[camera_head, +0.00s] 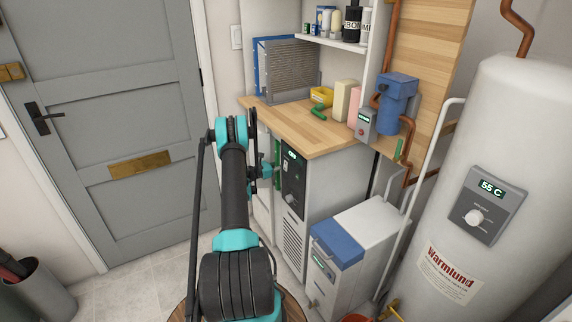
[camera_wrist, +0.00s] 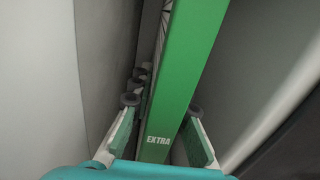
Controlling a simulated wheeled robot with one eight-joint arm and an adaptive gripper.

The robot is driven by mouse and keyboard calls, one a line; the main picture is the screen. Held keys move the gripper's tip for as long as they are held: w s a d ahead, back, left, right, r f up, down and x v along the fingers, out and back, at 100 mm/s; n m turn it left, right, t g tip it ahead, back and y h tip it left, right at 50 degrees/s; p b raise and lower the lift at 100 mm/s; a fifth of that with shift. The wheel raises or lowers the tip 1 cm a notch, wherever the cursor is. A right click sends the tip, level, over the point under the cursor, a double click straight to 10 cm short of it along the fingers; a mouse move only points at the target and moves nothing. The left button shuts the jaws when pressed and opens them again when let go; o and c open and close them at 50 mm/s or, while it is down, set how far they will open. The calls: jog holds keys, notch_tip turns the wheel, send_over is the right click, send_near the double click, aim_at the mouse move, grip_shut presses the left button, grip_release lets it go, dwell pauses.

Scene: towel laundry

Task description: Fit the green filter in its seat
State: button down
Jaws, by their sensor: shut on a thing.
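The green filter (camera_wrist: 188,70), a long flat green bar marked "EXTRA", stands between the two fingers of my gripper (camera_wrist: 163,105) in the wrist view. The gripper is shut on it. A strip of the filter's other face shows at its left, with a pale line pattern. In the head view a narrow green edge (camera_head: 277,152) shows at the left side of the appliance with the dark front panel (camera_head: 293,172), beside my gripper (camera_head: 272,171). The filter's seat cannot be made out clearly, and how far the filter is in is hidden.
A wooden worktop (camera_head: 290,132) lies above the appliance, with a grey finned panel (camera_head: 290,72) on it. A blue-lidded white unit (camera_head: 340,245) stands close on the right. A water heater (camera_head: 500,150) is further right. The grey door (camera_head: 100,110) is at left.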

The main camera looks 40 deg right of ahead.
jog(key=c, duration=1.4)
grip_release()
jog(key=shift+o, duration=0.2)
jog(key=v, duration=1.2)
